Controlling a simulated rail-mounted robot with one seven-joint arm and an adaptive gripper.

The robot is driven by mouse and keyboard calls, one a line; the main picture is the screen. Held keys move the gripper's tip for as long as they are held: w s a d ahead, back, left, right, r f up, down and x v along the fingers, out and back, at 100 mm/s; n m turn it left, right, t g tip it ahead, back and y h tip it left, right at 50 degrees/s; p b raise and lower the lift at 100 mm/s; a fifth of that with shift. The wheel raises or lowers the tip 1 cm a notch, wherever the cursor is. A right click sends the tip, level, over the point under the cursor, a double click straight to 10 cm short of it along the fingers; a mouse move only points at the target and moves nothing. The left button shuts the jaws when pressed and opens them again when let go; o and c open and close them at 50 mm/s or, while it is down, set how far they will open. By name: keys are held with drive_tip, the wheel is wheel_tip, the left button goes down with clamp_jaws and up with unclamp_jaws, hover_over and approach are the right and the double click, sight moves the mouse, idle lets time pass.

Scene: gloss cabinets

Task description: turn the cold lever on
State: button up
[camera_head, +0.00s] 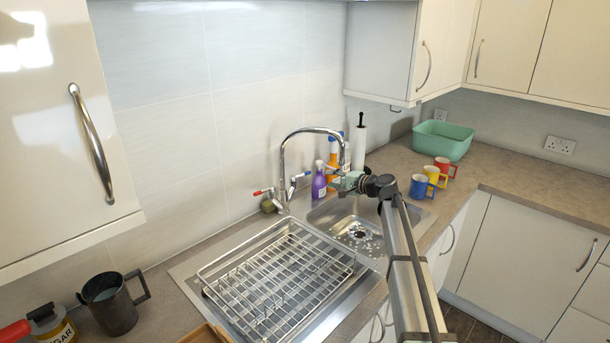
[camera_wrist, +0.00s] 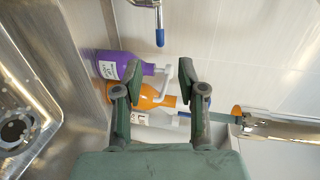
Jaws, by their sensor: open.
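The chrome tap (camera_head: 283,160) stands behind the sink with a tall curved spout. Its cold lever (camera_head: 301,175) points right, and its blue tip is small there. In the wrist view the blue-tipped cold lever (camera_wrist: 160,36) hangs in at the top middle, beyond the fingertips and apart from them. The red-tipped lever (camera_head: 262,192) points left. My gripper (camera_head: 347,182) is over the sink, right of the cold lever. In the wrist view my gripper (camera_wrist: 160,80) has its two fingers spread, with nothing held between them.
A purple bottle (camera_head: 319,184) and an orange bottle (camera_head: 333,172) stand behind the sink; in the wrist view they lie behind the fingers. A wire rack (camera_head: 275,280) covers the drainer. Several mugs and a green basin (camera_head: 441,140) stand to the right. The sink bowl (camera_head: 333,215) is empty.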

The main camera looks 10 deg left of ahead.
sight(306, 174)
drive_tip(key=p+x, duration=0.4)
drive_tip(key=x, duration=0.9)
drive_tip(key=shift+w+a, duration=0.25)
drive_tip(key=shift+w, duration=0.1)
drive_tip(key=shift+w+a+f, duration=0.15)
drive_tip(key=shift+w+a, duration=0.05)
drive_tip(key=shift+a, duration=0.2)
clamp_jaws()
